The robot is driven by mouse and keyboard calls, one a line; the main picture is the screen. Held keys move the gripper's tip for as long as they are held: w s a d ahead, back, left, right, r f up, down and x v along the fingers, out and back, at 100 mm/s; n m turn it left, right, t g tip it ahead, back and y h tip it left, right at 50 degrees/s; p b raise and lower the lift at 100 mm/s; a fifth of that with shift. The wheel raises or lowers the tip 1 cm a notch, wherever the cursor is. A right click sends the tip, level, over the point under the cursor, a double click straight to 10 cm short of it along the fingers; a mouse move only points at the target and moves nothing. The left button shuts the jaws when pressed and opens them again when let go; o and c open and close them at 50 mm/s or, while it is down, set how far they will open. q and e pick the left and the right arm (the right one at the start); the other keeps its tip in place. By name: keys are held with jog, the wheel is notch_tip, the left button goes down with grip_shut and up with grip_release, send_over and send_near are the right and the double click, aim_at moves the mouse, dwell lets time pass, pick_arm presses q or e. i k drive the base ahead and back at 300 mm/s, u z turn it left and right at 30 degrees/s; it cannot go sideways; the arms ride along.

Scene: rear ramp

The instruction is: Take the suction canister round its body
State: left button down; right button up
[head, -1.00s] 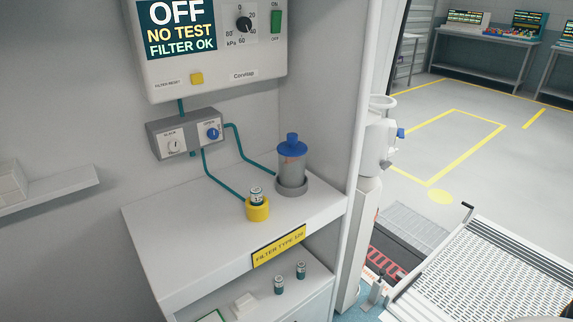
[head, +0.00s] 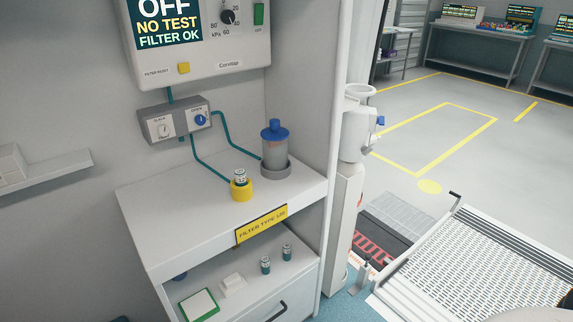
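The suction canister (head: 273,150) is a grey, see-through cylinder with a blue lid. It stands upright in a grey round holder (head: 276,170) at the back right of the white counter (head: 180,205). A teal tube (head: 228,139) runs from the grey valve box to the canister's holder area. Neither of my grippers shows in the head view.
A yellow holder (head: 241,190) with a small filter in it stands front left of the canister. The grey valve box (head: 174,121) and the control panel (head: 200,40) are on the wall above. A white post (head: 345,200) stands right of the counter. A lower shelf (head: 225,275) holds small filters.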

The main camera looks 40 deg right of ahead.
aim_at(275, 153)
jog(key=u, duration=0.1)
jog(key=k, duration=0.2)
jog(key=z, duration=1.25)
jog(key=i, duration=0.55)
jog(key=u, duration=0.75)
